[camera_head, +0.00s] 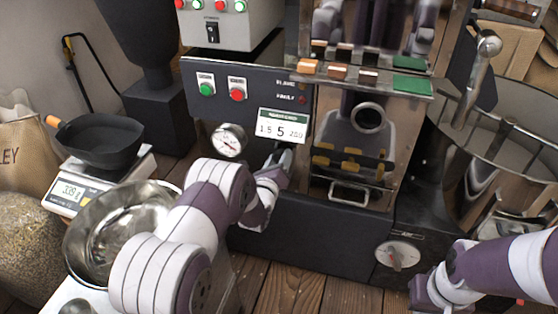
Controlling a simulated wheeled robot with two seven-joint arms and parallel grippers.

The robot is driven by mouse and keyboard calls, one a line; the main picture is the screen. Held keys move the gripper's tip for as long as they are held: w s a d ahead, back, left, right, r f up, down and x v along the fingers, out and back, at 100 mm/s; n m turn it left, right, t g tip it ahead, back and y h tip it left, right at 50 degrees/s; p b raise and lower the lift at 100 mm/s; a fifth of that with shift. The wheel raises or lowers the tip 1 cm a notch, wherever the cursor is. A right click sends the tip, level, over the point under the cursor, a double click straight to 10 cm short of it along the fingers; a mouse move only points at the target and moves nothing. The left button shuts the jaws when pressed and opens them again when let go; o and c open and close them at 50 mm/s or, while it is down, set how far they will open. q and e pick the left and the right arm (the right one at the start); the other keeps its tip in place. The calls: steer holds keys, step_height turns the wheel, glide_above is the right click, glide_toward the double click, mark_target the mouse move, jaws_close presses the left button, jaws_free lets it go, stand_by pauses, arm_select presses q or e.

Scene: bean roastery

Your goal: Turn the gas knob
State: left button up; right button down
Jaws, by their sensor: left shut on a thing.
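My left gripper (283,160) reaches up to the lower dark front panel of the roaster, just below the display card (282,127) and right of the round pressure gauge (229,140). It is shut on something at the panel. This is most likely the gas knob, but the fingers and wrist hide it, so its shape and turn angle cannot be seen. Another round dial with a pale face and small handle (398,254) sits lower right on the machine, apart from my grippers.
Green and red buttons (237,90) sit on the panel above the gauge. A steel bowl (115,230) and a scale with a black pan (98,140) stand at left. A metal cooling drum (500,130) is at right. Wooden floor (290,290) shows below.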

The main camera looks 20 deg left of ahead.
arm_select(q)
steer(key=shift+f+m, duration=0.15)
steer(key=shift+m, duration=0.85)
steer(key=o, duration=1.1)
steer(key=shift+c, duration=0.2)
steer(key=shift+s+r, duration=0.2)
steer(key=shift+s, duration=0.2)
steer(key=s+p, duration=0.3)
steer(key=s, duration=0.9)
steer(key=shift+a+p, duration=0.2)
steer(key=shift+p, duration=0.2)
